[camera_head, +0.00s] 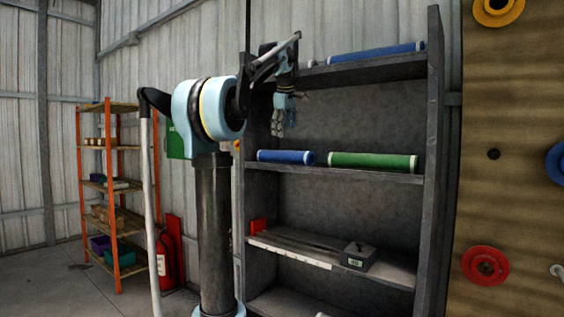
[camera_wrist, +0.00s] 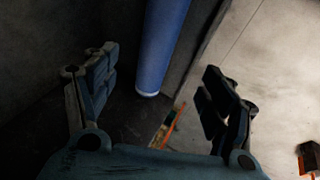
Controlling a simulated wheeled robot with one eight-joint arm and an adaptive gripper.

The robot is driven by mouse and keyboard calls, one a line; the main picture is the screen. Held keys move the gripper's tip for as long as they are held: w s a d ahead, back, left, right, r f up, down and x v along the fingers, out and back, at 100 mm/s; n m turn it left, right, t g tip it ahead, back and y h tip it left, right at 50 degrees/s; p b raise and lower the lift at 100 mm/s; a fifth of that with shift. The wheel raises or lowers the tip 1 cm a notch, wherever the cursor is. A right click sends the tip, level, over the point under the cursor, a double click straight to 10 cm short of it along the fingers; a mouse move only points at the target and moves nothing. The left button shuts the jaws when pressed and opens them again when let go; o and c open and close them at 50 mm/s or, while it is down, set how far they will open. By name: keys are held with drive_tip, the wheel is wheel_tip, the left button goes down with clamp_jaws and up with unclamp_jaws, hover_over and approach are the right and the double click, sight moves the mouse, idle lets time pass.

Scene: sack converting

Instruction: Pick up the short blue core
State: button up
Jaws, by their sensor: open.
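The short blue core (camera_head: 286,156) lies on its side on the middle shelf, at the left end, with pale rims. My gripper (camera_head: 279,130) hangs above the left part of that shelf, apart from the core, with its fingers pointing down. In the wrist view my gripper (camera_wrist: 160,72) is open and empty, its fingers spread to either side. A blue core (camera_wrist: 165,38) shows ahead between and beyond the fingers, seemingly the short one. Its near end is visible and its far end is cut off by the top edge.
A green core (camera_head: 373,162) lies just right of the short blue core on the same shelf. A longer blue core (camera_head: 376,53) lies on the top shelf. The rack's right upright (camera_head: 433,150) bounds the shelves. A grey box (camera_head: 358,256) sits on the lower shelf.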

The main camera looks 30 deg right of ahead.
sight(284, 152)
drive_tip(key=x, duration=1.3)
drive_tip(key=shift+w, duration=0.25)
drive_tip(key=c, duration=1.4)
drive_tip(key=shift+c, duration=0.2)
